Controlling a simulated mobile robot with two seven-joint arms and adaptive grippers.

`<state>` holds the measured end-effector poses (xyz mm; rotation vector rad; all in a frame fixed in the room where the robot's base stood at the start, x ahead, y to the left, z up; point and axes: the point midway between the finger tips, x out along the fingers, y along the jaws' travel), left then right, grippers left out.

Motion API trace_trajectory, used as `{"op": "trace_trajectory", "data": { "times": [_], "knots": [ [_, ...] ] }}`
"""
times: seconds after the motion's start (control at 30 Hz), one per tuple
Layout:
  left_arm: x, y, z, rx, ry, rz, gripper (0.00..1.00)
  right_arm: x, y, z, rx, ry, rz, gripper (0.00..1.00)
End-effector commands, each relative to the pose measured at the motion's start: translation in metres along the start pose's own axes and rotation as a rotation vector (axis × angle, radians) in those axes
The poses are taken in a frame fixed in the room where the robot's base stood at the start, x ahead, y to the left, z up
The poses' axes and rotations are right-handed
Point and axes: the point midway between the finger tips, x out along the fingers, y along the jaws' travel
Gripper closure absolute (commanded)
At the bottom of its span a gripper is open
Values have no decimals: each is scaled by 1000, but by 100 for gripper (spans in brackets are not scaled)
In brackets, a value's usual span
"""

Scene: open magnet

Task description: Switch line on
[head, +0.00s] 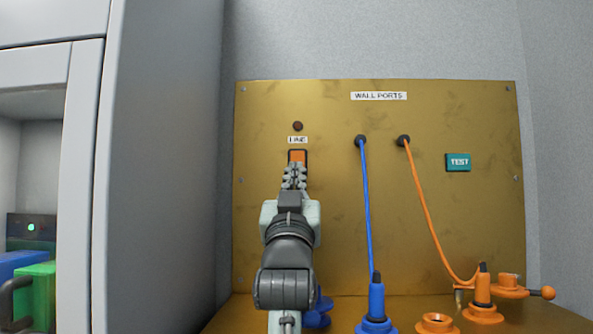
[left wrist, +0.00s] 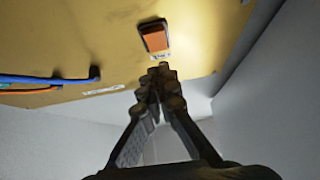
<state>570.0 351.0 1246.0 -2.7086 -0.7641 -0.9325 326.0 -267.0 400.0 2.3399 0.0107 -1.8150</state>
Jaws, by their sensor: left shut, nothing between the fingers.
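An orange line switch (head: 298,156) in a dark frame sits on the brass wall panel under a small "LINE" label (head: 298,140). A dark, unlit round lamp (head: 298,126) is above the label. My left gripper (head: 295,168) is shut and empty, with its fingertips just below the switch in the head view, partly covering its lower edge. In the left wrist view the orange switch (left wrist: 155,37) shows beyond the shut fingertips (left wrist: 160,72). I cannot tell whether the tips touch the panel. My right gripper is not in view.
The brass panel (head: 270,220) also has a green "TEST" button (head: 458,162) and two wall ports. A blue cable (head: 366,210) and an orange cable (head: 424,210) run down to plugs on the ledge. A grey cabinet (head: 150,170) stands at the left.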

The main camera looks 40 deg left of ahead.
Motion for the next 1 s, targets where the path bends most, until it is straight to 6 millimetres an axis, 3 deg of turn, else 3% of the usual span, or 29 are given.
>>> {"op": "trace_trajectory", "data": {
  "times": [0.03,0.1,0.3,0.8,1.0],
  "knots": [
    [12,-1,-2,2,1,-1,100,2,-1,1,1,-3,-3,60],
    [18,0,11,2,-3,0,100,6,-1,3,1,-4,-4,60],
    [32,-1,25,1,-1,-1,100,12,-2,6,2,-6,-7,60],
    [34,0,31,0,6,-1,100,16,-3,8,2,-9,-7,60],
    [36,0,41,1,72,-1,100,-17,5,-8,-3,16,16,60]
  ]
}}
